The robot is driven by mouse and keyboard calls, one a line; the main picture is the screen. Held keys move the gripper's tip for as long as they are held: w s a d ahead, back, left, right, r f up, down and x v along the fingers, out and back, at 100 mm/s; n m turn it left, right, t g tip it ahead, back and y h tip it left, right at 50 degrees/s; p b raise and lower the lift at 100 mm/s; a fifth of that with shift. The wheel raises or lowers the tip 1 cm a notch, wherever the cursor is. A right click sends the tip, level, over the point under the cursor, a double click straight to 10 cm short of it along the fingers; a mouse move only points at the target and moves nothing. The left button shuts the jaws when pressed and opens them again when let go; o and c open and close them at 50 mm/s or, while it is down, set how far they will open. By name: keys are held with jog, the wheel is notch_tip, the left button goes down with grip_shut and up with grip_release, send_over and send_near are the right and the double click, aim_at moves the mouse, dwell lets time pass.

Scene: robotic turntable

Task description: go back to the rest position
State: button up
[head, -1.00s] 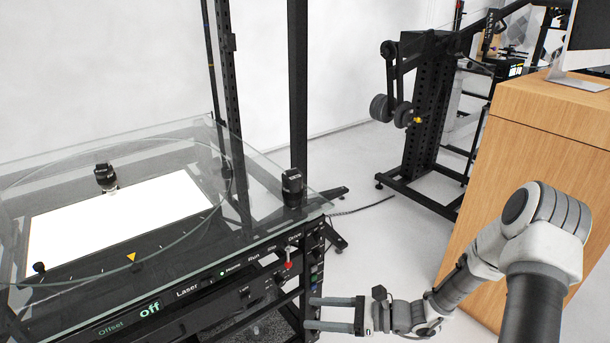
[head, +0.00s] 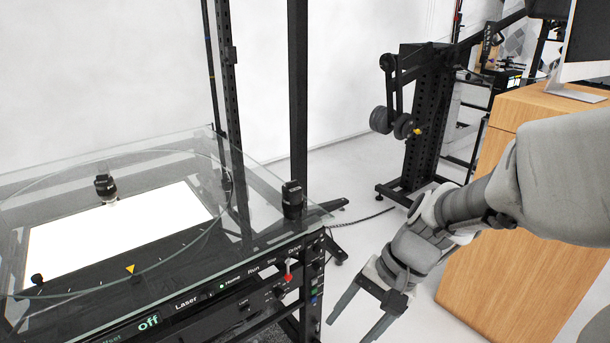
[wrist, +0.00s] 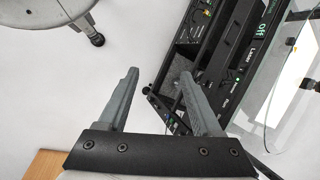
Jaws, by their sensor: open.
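My gripper (head: 357,320) is at the lower middle of the head view, to the right of the turntable frame's front corner. Its two fingers point down and to the left, stand apart, and hold nothing.
A wooden cabinet (head: 500,240) stands at the right, behind my arm, with a monitor (head: 588,45) on top. A black stand with weights (head: 425,130) is at the back. Open floor (head: 370,235) lies between the turntable and the cabinet.

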jog(key=s+d+r+n+t+h, duration=0.3)
jog(key=r, duration=0.3)
jog(key=s+d+r+n+t+h, duration=0.2)
jog(key=s+d+r+n+t, duration=0.1)
jog(key=s+r, duration=0.15)
notch_tip(320, 180, up, 13)
jog(key=w+p, duration=0.1)
jog(key=p, duration=1.1)
jog(key=shift+f, duration=0.2)
jog(key=shift+d, duration=0.1)
